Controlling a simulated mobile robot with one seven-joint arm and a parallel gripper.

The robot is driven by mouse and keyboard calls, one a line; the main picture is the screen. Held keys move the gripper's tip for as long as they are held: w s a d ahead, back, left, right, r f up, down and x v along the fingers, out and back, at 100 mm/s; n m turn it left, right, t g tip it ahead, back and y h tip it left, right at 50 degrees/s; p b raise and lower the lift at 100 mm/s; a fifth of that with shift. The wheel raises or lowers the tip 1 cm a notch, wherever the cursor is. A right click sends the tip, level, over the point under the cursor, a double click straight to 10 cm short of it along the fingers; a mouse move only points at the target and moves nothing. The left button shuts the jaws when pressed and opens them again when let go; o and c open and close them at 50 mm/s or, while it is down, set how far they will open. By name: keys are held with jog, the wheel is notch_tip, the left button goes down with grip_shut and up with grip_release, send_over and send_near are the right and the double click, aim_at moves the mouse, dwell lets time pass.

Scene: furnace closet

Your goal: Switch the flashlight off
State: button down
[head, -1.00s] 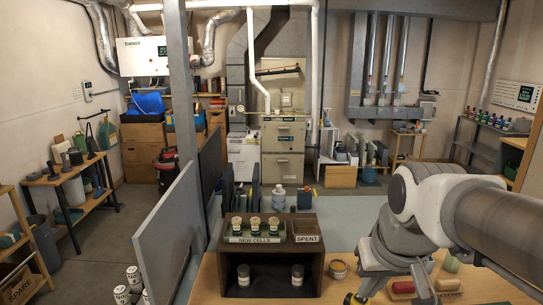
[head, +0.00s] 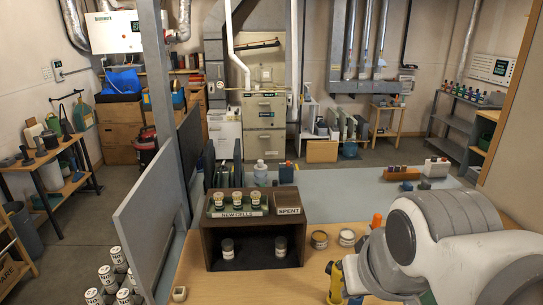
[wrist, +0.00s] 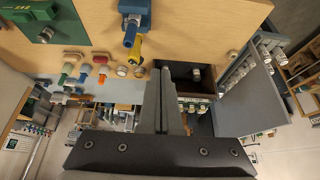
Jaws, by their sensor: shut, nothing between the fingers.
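A yellow object with dark parts, apparently the flashlight (head: 335,283), stands at the bottom edge of the head view, left of my arm. In the wrist view its yellow part (wrist: 136,52) shows beside a blue fixture (wrist: 135,12); I cannot tell exactly how the two join. Its switch and whether it is lit cannot be made out. My gripper (wrist: 166,75) is shut and empty in the wrist view, its fingers pointing toward the dark cell box and apart from the flashlight. In the head view my arm hides the gripper.
A grey panel (head: 150,225) bounds the left. Bench between is clear.

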jog(key=w+d+f+m+g, duration=0.1)
jog(key=w+d+m+g, duration=0.15)
jog(key=w, duration=0.75)
jog(key=w+d+f+m+g, duration=0.1)
jog(key=w+d+m+g, duration=0.2)
jog(key=w, duration=0.8)
jog(key=w+d+f+m+b, duration=0.1)
jog(key=w+d+f+m, duration=0.2)
jog(key=w+f, duration=0.3)
jog(key=shift+w+d+f, duration=0.3)
jog(key=shift+d+f, duration=0.2)
notch_tip(320, 180, down, 14)
jog(key=shift+p, duration=0.65)
jog(key=shift+a+f, duration=0.1)
